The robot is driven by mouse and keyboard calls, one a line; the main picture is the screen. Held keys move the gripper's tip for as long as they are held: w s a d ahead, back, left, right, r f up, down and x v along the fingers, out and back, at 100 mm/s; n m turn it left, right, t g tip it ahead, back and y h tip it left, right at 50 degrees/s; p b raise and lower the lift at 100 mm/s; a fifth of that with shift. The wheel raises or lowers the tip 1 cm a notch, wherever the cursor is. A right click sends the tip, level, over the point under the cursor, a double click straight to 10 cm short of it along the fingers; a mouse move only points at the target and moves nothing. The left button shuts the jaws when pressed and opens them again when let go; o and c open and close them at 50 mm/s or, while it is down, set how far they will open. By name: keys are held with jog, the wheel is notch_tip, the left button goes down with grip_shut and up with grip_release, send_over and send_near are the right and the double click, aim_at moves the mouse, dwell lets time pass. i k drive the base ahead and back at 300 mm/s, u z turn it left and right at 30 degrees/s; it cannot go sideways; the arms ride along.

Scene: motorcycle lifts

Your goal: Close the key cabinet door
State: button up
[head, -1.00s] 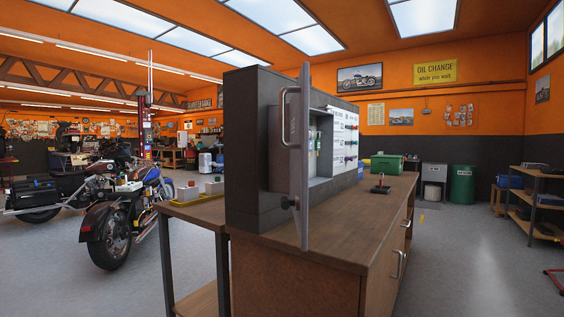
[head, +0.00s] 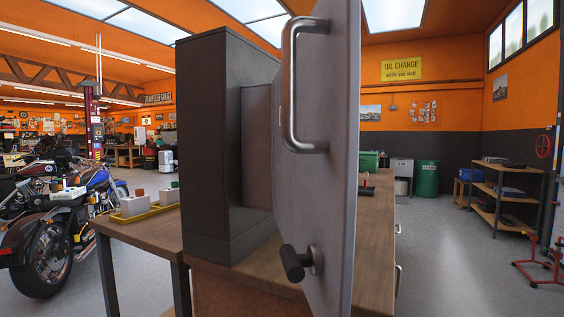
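The key cabinet (head: 207,140) is a dark grey box standing on the wooden workbench. Its grey door (head: 335,190) is swung open and stands nearly edge-on, close in front of me. A long metal bar handle (head: 291,95) is on the upper part of the door's face. A dark knob (head: 295,264) sits low on the door. The door hides most of the cabinet's inside. My gripper is not in view.
The wooden workbench (head: 376,235) carries the cabinet. Shelving (head: 500,200) stands at the right. The grey floor between is clear.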

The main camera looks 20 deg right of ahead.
aim_at(316, 83)
jog(key=u, duration=0.55)
jog(key=k, duration=1.25)
jog(key=u, duration=1.05)
jog(key=i, duration=1.4)
jog(key=z, duration=0.7)
